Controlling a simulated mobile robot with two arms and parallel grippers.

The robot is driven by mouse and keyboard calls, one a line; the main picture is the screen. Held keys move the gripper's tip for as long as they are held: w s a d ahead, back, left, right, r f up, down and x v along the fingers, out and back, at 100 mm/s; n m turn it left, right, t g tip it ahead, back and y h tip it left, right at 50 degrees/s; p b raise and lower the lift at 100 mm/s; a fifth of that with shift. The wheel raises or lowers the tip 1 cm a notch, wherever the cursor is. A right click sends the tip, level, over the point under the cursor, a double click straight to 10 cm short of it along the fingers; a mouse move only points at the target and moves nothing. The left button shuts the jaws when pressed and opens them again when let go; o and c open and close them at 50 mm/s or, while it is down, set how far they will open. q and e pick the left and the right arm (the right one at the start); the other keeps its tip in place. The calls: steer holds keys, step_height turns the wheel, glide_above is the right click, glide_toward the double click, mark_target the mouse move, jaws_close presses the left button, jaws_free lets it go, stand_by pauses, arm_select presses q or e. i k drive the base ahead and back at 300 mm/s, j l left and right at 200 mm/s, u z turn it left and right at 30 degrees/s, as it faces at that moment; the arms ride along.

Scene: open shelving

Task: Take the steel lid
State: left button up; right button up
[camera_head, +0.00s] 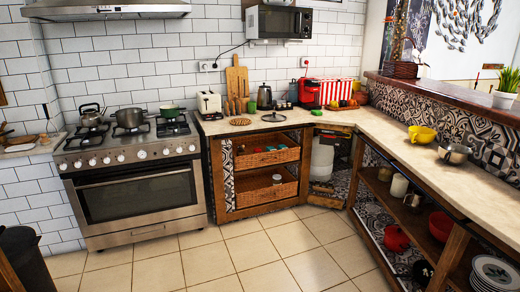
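A round, greyish lid with a small dark knob (274,116) lies flat on the counter, right of the stove and in front of the black kettle (265,97). It looks like the steel lid. A steel pot (130,118) sits on the stove; I cannot tell whether it has a lid of its own. Neither of my grippers shows in the head view.
The stove (135,190) stands left of the counter. A toaster (210,103), cutting boards (238,82) and a red machine (309,92) line the back. Open shelving (395,210) runs along the right. The tiled floor (230,255) is clear in front.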

mark_target(273, 118)
steer(key=i+l, duration=0.1)
steer(key=i, duration=4.55)
steer(key=j, duration=0.1)
